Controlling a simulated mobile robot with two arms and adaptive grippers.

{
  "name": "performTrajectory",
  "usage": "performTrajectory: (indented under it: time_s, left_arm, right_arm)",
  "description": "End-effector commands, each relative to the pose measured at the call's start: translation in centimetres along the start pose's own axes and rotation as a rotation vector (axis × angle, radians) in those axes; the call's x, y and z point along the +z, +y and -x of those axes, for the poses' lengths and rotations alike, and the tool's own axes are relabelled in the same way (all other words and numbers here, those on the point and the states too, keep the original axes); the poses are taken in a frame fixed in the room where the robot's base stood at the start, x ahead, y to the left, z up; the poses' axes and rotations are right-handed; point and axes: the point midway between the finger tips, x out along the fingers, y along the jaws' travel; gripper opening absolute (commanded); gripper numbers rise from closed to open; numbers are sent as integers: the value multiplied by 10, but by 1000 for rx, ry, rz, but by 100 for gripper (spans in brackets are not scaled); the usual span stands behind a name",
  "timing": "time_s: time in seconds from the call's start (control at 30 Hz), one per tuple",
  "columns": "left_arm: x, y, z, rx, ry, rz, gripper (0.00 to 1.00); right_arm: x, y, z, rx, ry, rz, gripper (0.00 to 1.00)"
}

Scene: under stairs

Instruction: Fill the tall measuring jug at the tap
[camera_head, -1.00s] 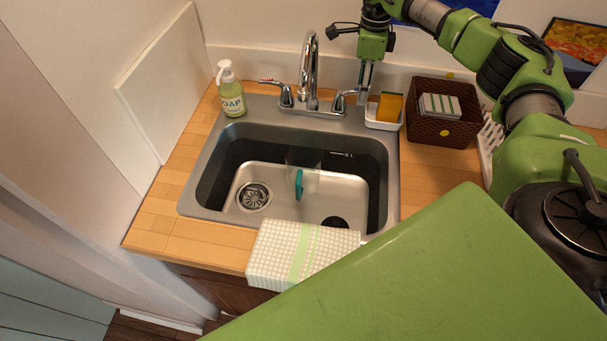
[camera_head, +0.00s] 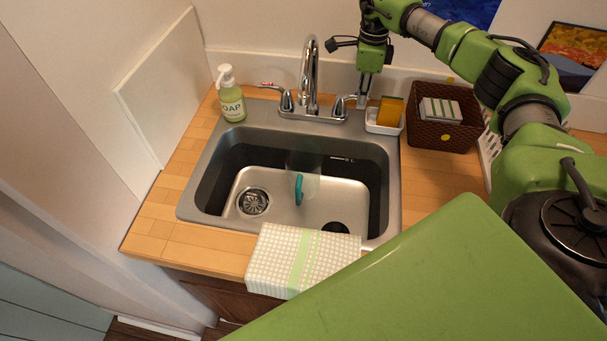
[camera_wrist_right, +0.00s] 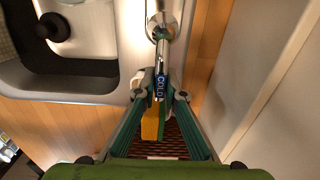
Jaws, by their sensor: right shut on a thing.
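The tall measuring jug (camera_head: 310,187) is clear, with a teal handle (camera_head: 299,188). It stands in the sink (camera_head: 248,178) below the chrome tap (camera_head: 311,72); its water level, if any, cannot be made out. No stream shows from the spout. My right gripper (camera_head: 362,100) is at the tap's right-hand lever (camera_head: 341,103). In the right wrist view, my right gripper (camera_wrist_right: 160,92) is shut on this lever, which has a blue COLD label (camera_wrist_right: 161,86). The left-hand lever (camera_head: 286,99) is free. My left gripper is not in view.
A soap bottle (camera_head: 231,95) stands behind the sink at left. A white dish (camera_head: 384,122) with a sponge (camera_head: 390,109) and a brown basket (camera_head: 442,133) are close to my right gripper. A checked cloth (camera_head: 275,262) hangs over the front edge.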

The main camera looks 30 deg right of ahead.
Motion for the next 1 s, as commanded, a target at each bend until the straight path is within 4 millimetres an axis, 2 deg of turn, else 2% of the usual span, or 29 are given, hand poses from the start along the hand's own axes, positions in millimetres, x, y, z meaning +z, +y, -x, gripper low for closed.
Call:
performTrajectory:
  time_s: [0.17, 0.63, 0.77, 1.0]
  left_arm:
    - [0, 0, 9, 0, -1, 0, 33]
    - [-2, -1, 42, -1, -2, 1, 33]
    - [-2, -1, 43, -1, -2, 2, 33]
    - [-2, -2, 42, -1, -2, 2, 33]
  right_arm:
    - [1, 4, 3, 0, 0, -73, 0]
    - [10, 30, 3, 0, -2, -554, 0]
    - [12, 32, 2, 0, -4, -615, 0]
    - [12, 32, 1, -1, -4, -622, 0]
